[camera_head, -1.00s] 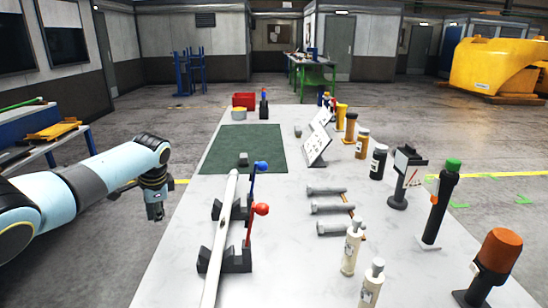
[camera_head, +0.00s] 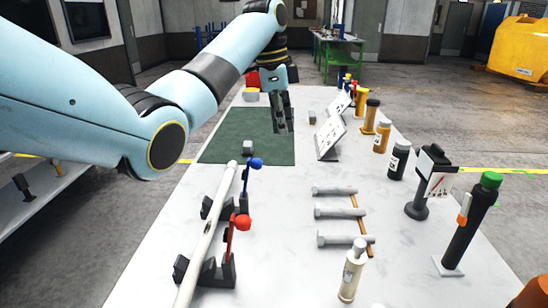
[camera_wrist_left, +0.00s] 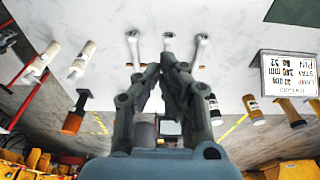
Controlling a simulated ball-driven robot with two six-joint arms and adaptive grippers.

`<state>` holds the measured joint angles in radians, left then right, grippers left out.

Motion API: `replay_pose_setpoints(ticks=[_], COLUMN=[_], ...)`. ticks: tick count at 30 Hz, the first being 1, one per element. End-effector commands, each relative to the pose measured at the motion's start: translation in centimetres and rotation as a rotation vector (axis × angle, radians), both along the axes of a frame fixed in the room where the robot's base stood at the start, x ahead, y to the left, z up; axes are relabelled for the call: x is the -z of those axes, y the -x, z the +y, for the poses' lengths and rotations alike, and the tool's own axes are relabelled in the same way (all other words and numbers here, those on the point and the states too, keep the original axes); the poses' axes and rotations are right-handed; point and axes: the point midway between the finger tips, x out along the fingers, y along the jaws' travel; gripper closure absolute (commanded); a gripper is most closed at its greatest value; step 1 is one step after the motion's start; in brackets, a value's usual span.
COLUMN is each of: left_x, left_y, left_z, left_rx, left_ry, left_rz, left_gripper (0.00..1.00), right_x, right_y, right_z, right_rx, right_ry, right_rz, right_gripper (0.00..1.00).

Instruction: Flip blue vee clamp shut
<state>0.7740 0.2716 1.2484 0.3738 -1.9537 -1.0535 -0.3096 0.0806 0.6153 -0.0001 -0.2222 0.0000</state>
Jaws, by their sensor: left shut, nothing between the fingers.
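The blue vee clamp has a lever with a blue ball knob (camera_head: 256,163) on its end. The lever stands up beside the long white rod (camera_head: 208,247), on its right, and does not lie across it. A similar clamp with a red knob (camera_head: 242,222) stands nearer, its lever also up. The rod rests in dark vee blocks (camera_head: 207,272). My left gripper (camera_head: 284,130) is shut and empty above the far right part of the green mat, beyond the blue knob and apart from it. Its closed fingers (camera_wrist_left: 163,66) also show in the left wrist view. My right gripper is not in view.
Several bolts (camera_head: 335,213) lie right of the clamps. A white bottle (camera_head: 351,270), dark stands and a sign (camera_head: 331,137) line the right side. The green mat (camera_head: 225,150) is mostly bare.

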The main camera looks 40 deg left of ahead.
Motion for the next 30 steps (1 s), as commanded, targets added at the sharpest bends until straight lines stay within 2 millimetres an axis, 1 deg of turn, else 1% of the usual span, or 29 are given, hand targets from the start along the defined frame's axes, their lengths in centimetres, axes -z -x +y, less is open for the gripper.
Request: replay_pose_setpoints(ticks=[1,3,5,8,10,13,19,21,24,30], left_x=[0.1,0.4,0.9,2.4,3.7,5.9,10.1,9.5,9.2,9.2], left_y=[0.0,0.0,-0.1,-0.1,-0.2,-0.4,-0.8,-0.2,0.5,1.2], left_z=[0.0,-0.1,-0.1,-0.3,-0.5,-0.9,-1.4,-0.1,1.0,2.0], left_rx=[-0.001,-0.001,-0.002,-0.001,-0.001,-0.002,-0.002,-0.005,-0.003,-0.002], left_ry=[0.001,0.001,0.001,0.001,0.001,0.002,0.0,-0.004,-0.004,-0.002], left_rz=[0.001,0.002,0.002,0.003,0.005,0.005,0.004,0.001,0.001,0.0], left_gripper=[1.0,1.0,1.0,1.0,1.0,1.0,1.0,1.0,1.0,1.0], right_x=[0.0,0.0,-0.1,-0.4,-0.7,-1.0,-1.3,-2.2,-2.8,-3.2], right_y=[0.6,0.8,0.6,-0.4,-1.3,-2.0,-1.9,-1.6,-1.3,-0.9], right_z=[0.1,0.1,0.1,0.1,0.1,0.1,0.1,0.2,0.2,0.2], right_rx=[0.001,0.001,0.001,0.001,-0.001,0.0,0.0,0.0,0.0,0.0], right_ry=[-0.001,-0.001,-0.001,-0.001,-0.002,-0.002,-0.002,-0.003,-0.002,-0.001], right_rz=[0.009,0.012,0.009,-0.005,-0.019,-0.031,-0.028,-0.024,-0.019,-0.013], right_gripper=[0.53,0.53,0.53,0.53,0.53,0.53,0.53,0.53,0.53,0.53])
